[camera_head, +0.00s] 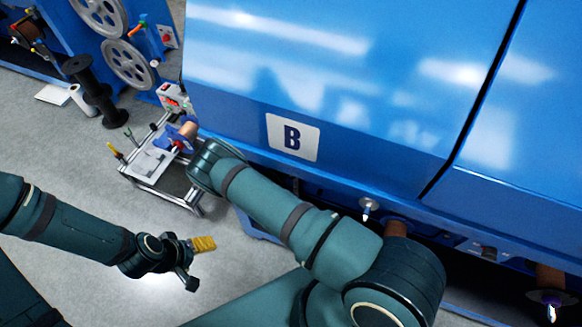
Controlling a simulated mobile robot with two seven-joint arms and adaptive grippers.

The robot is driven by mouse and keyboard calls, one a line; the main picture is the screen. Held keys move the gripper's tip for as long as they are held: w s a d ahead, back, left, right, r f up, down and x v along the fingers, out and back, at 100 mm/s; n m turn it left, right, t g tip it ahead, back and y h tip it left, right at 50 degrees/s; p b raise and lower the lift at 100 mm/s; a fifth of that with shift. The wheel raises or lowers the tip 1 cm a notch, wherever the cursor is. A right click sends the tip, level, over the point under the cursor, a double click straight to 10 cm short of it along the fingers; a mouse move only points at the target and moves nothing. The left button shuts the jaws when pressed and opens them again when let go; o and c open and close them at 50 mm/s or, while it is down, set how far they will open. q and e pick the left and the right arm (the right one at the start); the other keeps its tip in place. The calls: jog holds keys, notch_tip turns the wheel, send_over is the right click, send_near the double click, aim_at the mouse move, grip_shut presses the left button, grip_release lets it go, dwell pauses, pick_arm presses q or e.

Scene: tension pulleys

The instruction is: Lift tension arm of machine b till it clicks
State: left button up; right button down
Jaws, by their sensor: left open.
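Machine B is the large blue cabinet (380,90) with a white plate marked B (292,138). I cannot make out its tension arm in this view. My left gripper (204,265) is open and empty above the grey floor, left of machine B and apart from it. One of its fingers shows yellow, the other dark. My right arm reaches across the front of machine B's lower edge toward the small cart. Its gripper cannot be made out at the far end of the arm.
A low metal-framed cart (150,165) with tools and a copper-coloured spool stands by machine B's left corner. Behind it are black spools (92,95) and a blue machine with grey pulley wheels (128,63). A small nozzle-like part (368,206) sits under machine B's edge.

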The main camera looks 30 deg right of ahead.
jog(key=r, duration=0.1)
jog(key=r+p, duration=0.1)
jog(key=r, duration=0.1)
jog(key=shift+w+d, duration=0.15)
jog(key=shift+w, duration=0.05)
jog(key=shift+f, duration=0.2)
